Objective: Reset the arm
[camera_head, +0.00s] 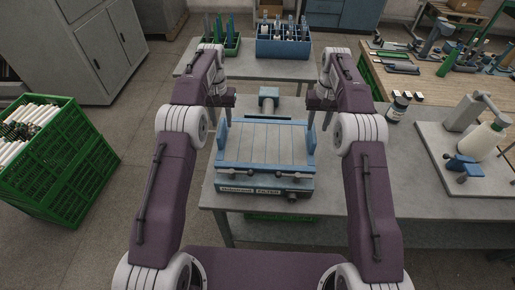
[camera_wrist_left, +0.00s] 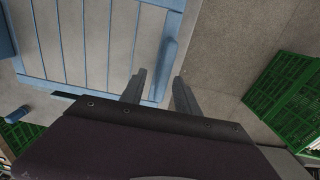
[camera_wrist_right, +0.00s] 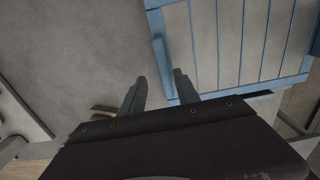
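My left gripper (camera_head: 224,112) hangs over the left side of the blue-framed slatted fixture (camera_head: 265,145). In the left wrist view its two fingers (camera_wrist_left: 158,90) are apart with nothing between them, near the fixture's blue edge (camera_wrist_left: 168,55). My right gripper (camera_head: 319,114) hangs at the fixture's right side. In the right wrist view its fingers (camera_wrist_right: 158,90) are also apart and empty, beside the fixture's blue side piece (camera_wrist_right: 162,60). Both arms reach forward, roughly mirrored. Whether either gripper touches the fixture cannot be told.
The fixture stands on a grey table (camera_head: 330,190). A jar (camera_head: 397,108) and a board with a white cone (camera_head: 484,142) are to the right. A green crate of white tubes (camera_head: 58,155) stands left. Blue (camera_head: 283,47) and green (camera_head: 232,45) bins stand on the back table.

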